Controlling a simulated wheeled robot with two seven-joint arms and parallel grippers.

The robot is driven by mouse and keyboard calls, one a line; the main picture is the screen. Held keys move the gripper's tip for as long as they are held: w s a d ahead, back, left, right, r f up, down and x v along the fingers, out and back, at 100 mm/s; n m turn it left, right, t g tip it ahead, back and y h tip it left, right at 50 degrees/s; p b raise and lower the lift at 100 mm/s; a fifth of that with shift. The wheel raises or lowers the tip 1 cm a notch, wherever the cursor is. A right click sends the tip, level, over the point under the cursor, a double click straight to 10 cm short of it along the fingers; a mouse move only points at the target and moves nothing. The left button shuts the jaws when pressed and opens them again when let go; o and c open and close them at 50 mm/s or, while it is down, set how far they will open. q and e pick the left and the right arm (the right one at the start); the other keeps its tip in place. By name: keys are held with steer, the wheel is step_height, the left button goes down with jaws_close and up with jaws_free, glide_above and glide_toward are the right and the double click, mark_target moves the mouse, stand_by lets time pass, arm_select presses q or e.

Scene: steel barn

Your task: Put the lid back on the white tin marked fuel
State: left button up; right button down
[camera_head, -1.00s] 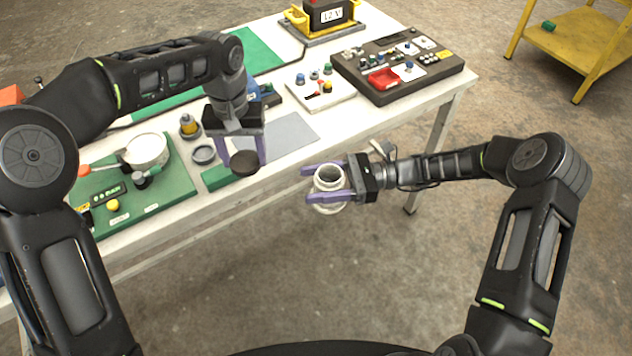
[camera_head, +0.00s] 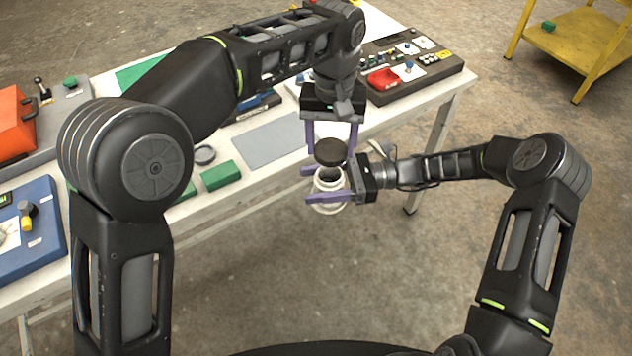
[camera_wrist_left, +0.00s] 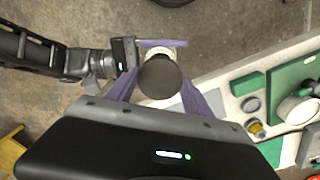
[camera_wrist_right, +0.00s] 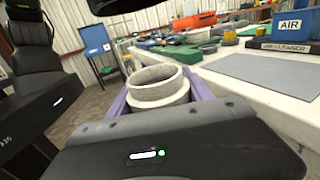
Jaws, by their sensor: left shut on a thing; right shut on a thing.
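The white tin (camera_head: 328,186) is held upright in front of the table by my right gripper (camera_head: 318,184), whose purple fingers are shut around it. In the right wrist view the tin (camera_wrist_right: 158,88) shows its open round mouth. No marking on it can be read. My left gripper (camera_head: 332,150) points down and is shut on the dark round lid (camera_head: 331,152). The lid is above the tin and, in the head view, toward its far side. In the left wrist view the lid (camera_wrist_left: 159,77) covers much of the tin; a pale rim (camera_wrist_left: 160,49) shows beyond it.
The white table (camera_head: 290,172) runs behind both grippers. It bears a grey mat (camera_head: 262,143), a green block (camera_head: 220,176), a dark control panel (camera_head: 425,72) and a blue board (camera_head: 30,240). The tin hangs over open floor in front of the table edge.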

mark_target(329, 187)
arm_select(q)
steer(key=shift+f, duration=2)
steer(key=shift+f, duration=0.9)
steer(key=shift+f, duration=0.55)
